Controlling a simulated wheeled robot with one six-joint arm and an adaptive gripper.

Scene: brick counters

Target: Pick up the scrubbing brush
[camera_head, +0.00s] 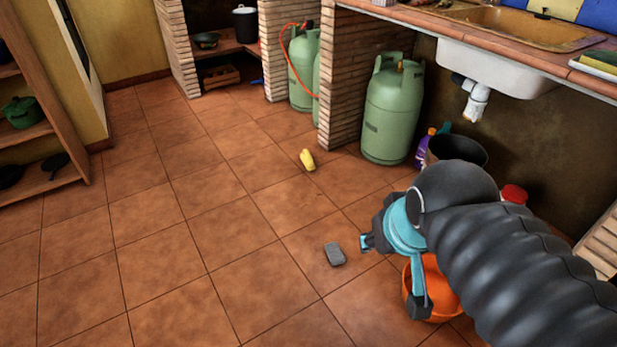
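A small dark grey block (334,254) lies flat on the tiled floor, and it may be the scrubbing brush; its bristles cannot be made out. A small yellow object (307,160) lies farther back on the floor; I cannot tell what it is. My gripper (392,276), black and teal, is to the right of the grey block and apart from it. Its two fingers look spread, with nothing seen between them but floor and bucket. My dark arm hides part of the gripper.
An orange bucket (446,289) stands just beside and partly behind my gripper. A green gas cylinder (391,110), a dark pot (457,148) and a purple bottle (424,147) stand under the brick counter. Shelves (38,131) stand at the left. The floor at left and centre is clear.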

